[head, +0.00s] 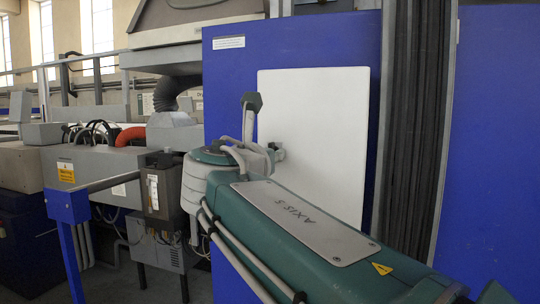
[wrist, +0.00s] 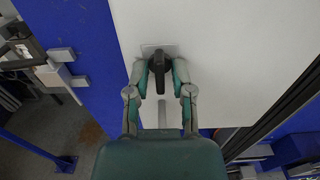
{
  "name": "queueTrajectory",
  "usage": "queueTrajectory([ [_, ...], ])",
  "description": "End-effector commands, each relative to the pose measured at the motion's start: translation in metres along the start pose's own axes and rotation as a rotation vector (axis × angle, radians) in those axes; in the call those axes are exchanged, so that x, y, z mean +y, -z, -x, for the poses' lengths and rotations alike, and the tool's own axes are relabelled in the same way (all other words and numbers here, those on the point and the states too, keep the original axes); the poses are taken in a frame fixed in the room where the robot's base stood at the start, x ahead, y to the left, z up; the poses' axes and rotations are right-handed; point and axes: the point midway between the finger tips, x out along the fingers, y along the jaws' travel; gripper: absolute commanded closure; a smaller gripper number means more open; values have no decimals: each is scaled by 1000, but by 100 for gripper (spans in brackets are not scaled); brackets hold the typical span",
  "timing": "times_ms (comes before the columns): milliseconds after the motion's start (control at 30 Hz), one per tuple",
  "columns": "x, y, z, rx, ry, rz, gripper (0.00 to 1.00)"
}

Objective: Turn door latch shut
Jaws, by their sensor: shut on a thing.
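The door is a white panel (head: 325,115) set in the blue machine front. It also fills much of the wrist view (wrist: 235,60). The latch (wrist: 158,68) is a dark handle on a small pale plate at the door's left part. In the wrist view it points roughly up and down the picture. My gripper (wrist: 159,68) has one finger on each side of the handle and is shut on it. In the head view my gripper (head: 277,153) is at the door's left edge, mostly behind my wrist, and the latch cannot be made out there.
A blue rail (head: 70,210) stands at the left front. A grey control box (head: 160,188) and an orange hose (head: 131,136) are left of my arm. Dark vertical bellows (head: 413,120) run right of the door. The door face is clear of other objects.

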Motion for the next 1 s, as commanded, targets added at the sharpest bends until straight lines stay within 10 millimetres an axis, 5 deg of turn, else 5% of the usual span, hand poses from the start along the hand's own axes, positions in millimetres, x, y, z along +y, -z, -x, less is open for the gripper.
queueTrajectory([
  [267, 1, 0, 0, -1, -3, 3, 100],
  [300, 1, 0, 0, -1, -3, 2, 61],
  [333, 1, 0, 0, -1, -3, 2, 54],
  [733, 0, -1, 3, -1, -2, 0, 54],
  [1000, 2, 0, 50, -1, -8, 0, 54],
])
